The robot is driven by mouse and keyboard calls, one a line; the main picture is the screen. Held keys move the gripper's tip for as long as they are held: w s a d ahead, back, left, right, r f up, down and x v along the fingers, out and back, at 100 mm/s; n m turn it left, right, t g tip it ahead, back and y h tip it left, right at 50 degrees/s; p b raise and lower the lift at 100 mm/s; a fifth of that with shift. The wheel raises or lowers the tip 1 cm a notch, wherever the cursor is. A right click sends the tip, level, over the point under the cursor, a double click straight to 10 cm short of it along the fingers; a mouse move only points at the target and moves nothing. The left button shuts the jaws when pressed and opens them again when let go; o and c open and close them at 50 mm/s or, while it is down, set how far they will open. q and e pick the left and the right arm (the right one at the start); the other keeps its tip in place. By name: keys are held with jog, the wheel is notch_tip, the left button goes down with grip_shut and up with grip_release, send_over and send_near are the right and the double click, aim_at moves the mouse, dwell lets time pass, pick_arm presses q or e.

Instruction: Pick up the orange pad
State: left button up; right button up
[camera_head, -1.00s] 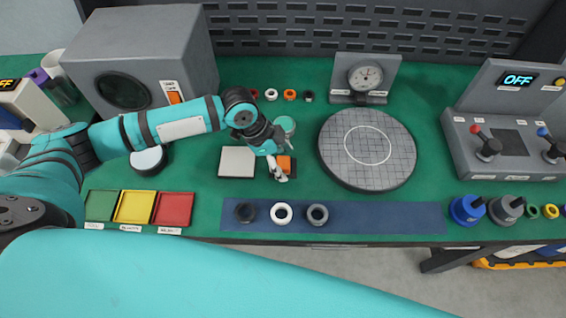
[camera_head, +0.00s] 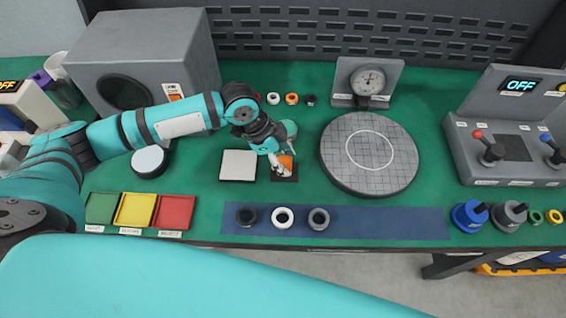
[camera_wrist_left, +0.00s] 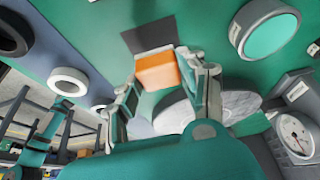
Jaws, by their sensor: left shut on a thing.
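The orange pad (camera_wrist_left: 157,71) is a small block with an orange face. In the left wrist view it sits between the fingers of my left gripper (camera_wrist_left: 165,88), which is shut on it. In the head view the orange pad (camera_head: 285,162) shows at the fingertips of my left gripper (camera_head: 284,168), over a dark square plate (camera_head: 277,177). The dark plate (camera_wrist_left: 150,36) also shows behind the pad in the left wrist view. I cannot tell whether the pad is clear of the plate. My right gripper is not in view.
A light square plate (camera_head: 238,165) lies left of the dark one. A round gridded disc (camera_head: 345,180) stands close on the right. Black, white and grey rings lie on a blue strip (camera_head: 380,221) in front. Green, yellow and red trays (camera_head: 174,211) stand at front left.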

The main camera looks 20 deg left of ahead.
pick_arm(q)
jog(key=shift+r, duration=0.75)
jog(key=s, duration=0.5)
jog(key=s+r+b, duration=0.1)
jog(key=s, duration=0.4)
jog(key=s+d+b, duration=0.1)
jog(key=s, duration=0.5)
jog(key=shift+r, duration=0.25)
